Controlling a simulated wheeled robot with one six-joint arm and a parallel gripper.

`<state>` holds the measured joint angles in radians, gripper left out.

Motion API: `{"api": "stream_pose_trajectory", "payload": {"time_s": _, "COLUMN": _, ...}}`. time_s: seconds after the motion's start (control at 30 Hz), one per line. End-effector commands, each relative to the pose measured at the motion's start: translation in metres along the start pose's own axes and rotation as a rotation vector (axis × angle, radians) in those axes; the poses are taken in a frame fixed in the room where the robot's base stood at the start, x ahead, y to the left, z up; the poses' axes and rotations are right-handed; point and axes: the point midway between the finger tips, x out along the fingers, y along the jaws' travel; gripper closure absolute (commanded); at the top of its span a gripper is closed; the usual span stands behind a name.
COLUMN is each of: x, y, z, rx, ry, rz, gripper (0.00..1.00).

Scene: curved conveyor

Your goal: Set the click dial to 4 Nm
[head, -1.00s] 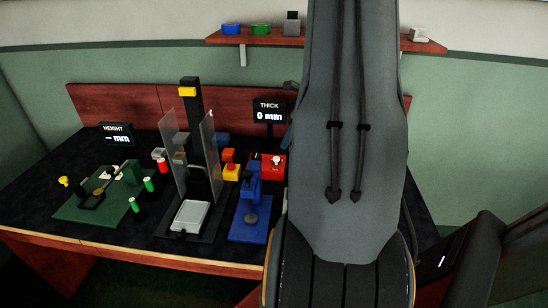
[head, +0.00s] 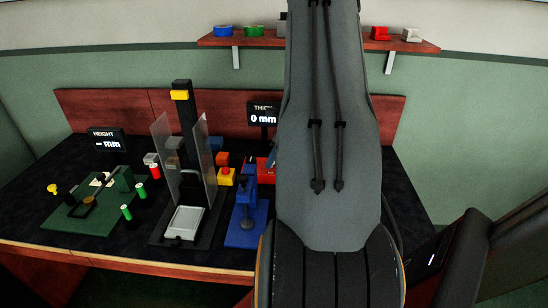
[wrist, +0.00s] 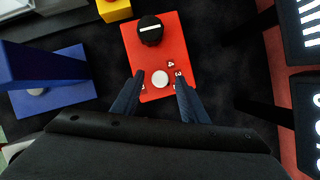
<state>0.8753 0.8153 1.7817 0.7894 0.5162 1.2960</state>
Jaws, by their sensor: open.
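The click dial is a black round knob (wrist: 150,30) with a white pointer bar, on a red box (wrist: 152,62). In the wrist view it sits at the far end of the box, its bar lying roughly crosswise. A white round button or disc (wrist: 160,78) and small white markings are on the near half of the box. My gripper (wrist: 160,92) is open, with its two dark fingers either side of the near end of the box and nothing between them but the white disc below. In the head view my arm hides most of the red box (head: 264,172).
A blue press-like fixture (head: 242,232) stands left of the red box, and it also shows in the wrist view (wrist: 58,98). A yellow box with a red button (head: 226,175) is close by. Dark displays (wrist: 296,92) are at the right of the wrist view.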

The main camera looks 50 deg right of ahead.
Motion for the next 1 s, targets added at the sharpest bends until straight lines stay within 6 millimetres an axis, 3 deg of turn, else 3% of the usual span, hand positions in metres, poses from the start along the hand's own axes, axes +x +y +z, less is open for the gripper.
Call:
{"api": "stream_pose_trajectory", "payload": {"time_s": 0.27, "x": 0.0014, "y": 0.0002, "z": 0.0008, "rx": -0.001, "ry": 0.000, "rz": 0.000, "gripper": 0.60}}
{"api": "stream_pose_trajectory", "payload": {"time_s": 0.5, "x": 0.0013, "y": 0.0003, "z": 0.0009, "rx": -0.002, "ry": 0.000, "rz": 0.000, "gripper": 1.00}}
{"api": "stream_pose_trajectory", "payload": {"time_s": 1.0, "x": 0.0010, "y": -0.0023, "z": 0.0014, "rx": -0.123, "ry": -0.001, "rz": 0.049, "gripper": 1.00}}
